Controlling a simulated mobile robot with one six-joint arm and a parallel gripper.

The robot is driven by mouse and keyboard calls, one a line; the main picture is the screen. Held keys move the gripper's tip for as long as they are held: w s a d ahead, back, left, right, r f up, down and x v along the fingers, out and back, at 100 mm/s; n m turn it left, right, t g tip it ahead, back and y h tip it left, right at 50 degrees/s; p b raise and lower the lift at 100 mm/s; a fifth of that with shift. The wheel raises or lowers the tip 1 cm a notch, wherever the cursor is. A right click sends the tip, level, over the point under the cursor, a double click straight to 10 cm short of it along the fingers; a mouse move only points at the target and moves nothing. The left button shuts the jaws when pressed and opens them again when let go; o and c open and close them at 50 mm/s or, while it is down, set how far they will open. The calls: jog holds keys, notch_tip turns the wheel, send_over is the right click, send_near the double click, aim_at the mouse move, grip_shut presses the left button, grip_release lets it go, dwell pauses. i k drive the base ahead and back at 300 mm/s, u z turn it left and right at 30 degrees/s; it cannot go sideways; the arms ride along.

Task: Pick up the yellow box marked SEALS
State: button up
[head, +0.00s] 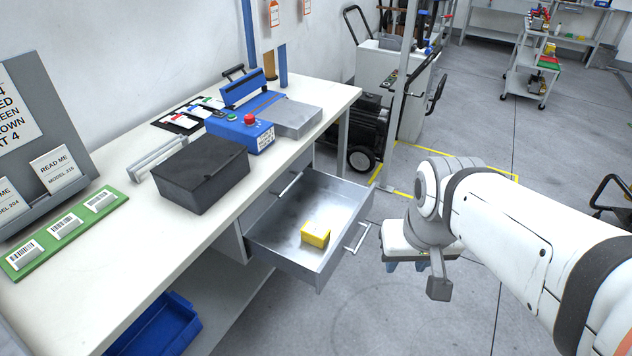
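A small yellow box (316,234) lies inside an open metal drawer (283,249), near its front right part. The drawer is pulled out from under the white bench. Any marking on the box is too small to read. My gripper (405,267) hangs to the right of the drawer, beyond its front handle (358,238), and is apart from the box. Its fingers point down and are partly hidden by the gripper body, so its opening does not show clearly.
The white bench (113,255) carries a dark box (202,172), a blue device (240,130) with a red button, and a green strip (63,236) of labelled blocks. A blue bin (160,328) sits below. Floor right of the drawer is clear.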

aim_at(311, 232)
jog(key=z, duration=0.25)
jog(key=i, duration=1.2)
jog(key=u, duration=0.5)
